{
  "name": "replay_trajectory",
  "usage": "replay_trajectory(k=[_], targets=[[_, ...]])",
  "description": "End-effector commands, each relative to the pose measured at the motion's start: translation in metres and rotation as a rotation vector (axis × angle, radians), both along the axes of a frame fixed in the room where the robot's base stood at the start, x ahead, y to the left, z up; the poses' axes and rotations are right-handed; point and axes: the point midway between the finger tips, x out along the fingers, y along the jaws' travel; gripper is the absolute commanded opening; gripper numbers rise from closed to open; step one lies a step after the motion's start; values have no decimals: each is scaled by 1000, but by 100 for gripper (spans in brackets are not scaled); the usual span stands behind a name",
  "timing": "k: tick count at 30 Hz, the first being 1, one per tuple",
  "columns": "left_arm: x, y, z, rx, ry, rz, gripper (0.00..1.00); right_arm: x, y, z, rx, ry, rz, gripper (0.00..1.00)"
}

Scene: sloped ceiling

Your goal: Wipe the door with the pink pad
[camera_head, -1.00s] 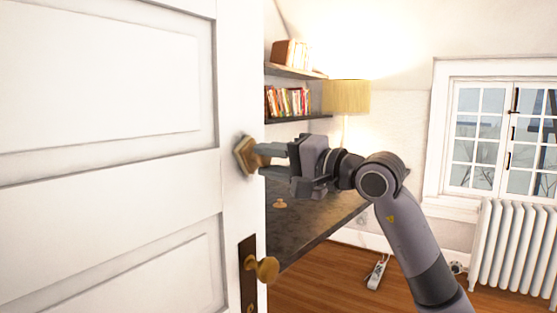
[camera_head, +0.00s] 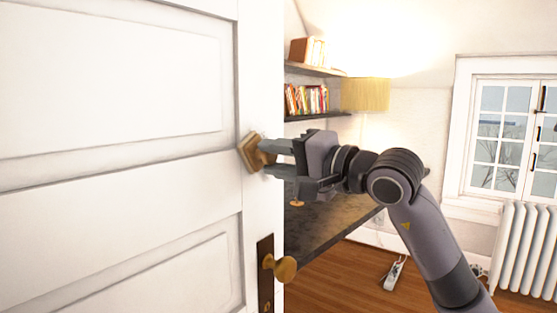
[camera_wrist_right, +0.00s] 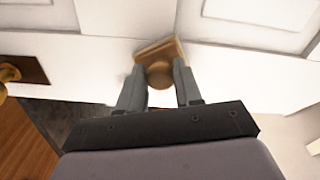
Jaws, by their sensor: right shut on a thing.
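The white panelled door (camera_head: 110,195) fills the left of the head view and also shows in the wrist view (camera_wrist_right: 100,22). A tan-brown pad (camera_head: 250,153), not clearly pink here, is at the door's right-hand stile, above the brass knob. It appears to be against the door, tilted in the picture. My right gripper (camera_head: 270,158) is shut on the pad's round handle. In the wrist view the handle (camera_wrist_right: 161,75) sits between the two fingers, with the pad (camera_wrist_right: 158,48) beyond it. My left gripper is not in view.
The brass door knob (camera_head: 281,268) sticks out below the pad. Behind my right arm are a dark tabletop (camera_head: 325,222), bookshelves (camera_head: 315,115) and a lampshade (camera_head: 365,94). A white radiator (camera_head: 525,250) stands at the right under the window. Wooden floor (camera_head: 345,285) shows below.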

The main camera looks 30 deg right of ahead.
Motion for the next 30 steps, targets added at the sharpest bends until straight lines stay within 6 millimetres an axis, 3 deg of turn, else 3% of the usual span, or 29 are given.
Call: replay_trajectory(k=[3,30], targets=[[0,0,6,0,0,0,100,1,0,9,1,-3,-1,10],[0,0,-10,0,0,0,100,21,-58,7,1,-1,-5,10]])
